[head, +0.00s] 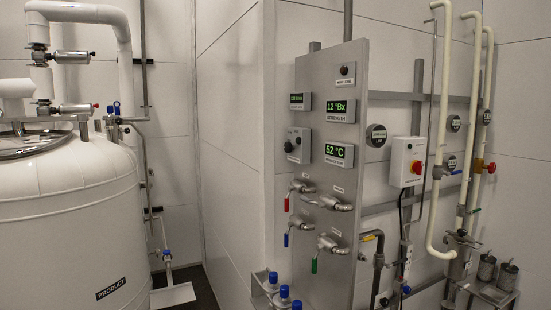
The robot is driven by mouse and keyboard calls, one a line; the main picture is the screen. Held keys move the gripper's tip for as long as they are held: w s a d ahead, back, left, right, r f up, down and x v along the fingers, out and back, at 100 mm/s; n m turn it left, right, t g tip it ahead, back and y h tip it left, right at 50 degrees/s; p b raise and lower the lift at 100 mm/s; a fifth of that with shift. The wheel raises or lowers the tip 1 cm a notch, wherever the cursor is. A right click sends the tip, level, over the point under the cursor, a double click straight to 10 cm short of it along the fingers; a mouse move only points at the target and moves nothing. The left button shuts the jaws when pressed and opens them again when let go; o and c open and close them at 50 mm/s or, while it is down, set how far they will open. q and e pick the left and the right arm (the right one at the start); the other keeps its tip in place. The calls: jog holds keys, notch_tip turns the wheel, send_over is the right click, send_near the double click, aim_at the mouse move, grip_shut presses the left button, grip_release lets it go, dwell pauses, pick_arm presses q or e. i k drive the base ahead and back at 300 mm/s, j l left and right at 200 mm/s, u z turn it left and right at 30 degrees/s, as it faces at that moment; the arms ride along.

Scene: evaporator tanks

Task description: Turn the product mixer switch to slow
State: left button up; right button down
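Neither of my grippers is in view. A metal panel (335,70) stands at the centre right. A small grey box with dark round knobs (298,145) sits at its left edge, seen at an angle. A round dark knob (345,71) is near the panel's top. A white tank (70,225) labelled PRODUCT stands at the left.
Green displays (341,113) are on the panel, one reading 52 °C. Valves with coloured handles (329,203) stick out below them. Blue-capped bottles (284,292) stand low in front. Cream pipes (442,130) and metal cups (487,268) are at the right.

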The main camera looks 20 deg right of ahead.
aim_at(288, 147)
jog(key=z, duration=0.25)
jog(key=i+j+z, duration=0.8)
jog(key=j, duration=0.1)
